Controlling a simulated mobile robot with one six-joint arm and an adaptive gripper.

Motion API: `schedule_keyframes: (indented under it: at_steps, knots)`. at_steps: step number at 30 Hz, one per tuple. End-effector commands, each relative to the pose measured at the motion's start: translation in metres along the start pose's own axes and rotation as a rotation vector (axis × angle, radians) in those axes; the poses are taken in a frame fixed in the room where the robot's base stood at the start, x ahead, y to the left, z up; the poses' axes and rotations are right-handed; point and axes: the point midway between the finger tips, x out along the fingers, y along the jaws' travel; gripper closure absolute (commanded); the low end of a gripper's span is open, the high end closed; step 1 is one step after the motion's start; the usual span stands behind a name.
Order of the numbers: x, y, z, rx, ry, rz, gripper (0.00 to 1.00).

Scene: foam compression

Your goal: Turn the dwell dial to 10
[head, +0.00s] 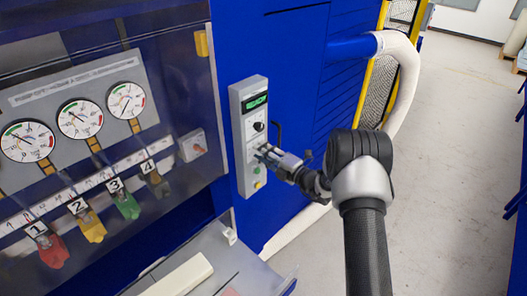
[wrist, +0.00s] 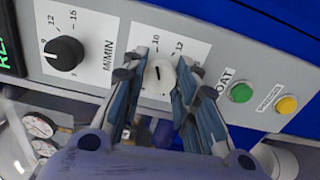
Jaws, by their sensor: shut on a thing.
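The pale round dwell dial (wrist: 160,75) shows in the wrist view between my fingers. It bears a short dark mark pointing up in the picture, and the numbers 10 and 12 are printed on the white scale around it. My gripper (wrist: 163,67) is shut on the dial, with one finger on each side. Parts of the scale are hidden by the fingers. In the head view my gripper (head: 264,153) reaches the grey control panel (head: 240,95) from the right and covers the dial.
A black M/MIN knob (wrist: 63,53) sits left of the dial in the wrist view. A green button (wrist: 240,92) and a yellow button (wrist: 287,104) sit to its right. Gauges (head: 79,119) and numbered coloured valves (head: 91,226) are behind clear glazing. Floor at the right is open.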

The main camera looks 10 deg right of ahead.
Motion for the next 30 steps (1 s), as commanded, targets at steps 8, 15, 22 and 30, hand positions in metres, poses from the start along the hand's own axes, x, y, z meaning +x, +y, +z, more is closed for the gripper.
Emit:
schedule_keyframes:
  at_steps: [8,15,22,30]
  knots:
    - [0.0000,-0.0004,-0.0002,0.046,0.000,-0.001,0.96]
    - [0.0000,-0.0006,-0.0002,0.048,0.000,-0.001,0.96]
    - [0.0000,-0.0005,-0.0002,0.047,0.000,0.000,0.66]
    - [0.0000,-0.0003,-0.0001,0.046,0.000,0.000,0.52]
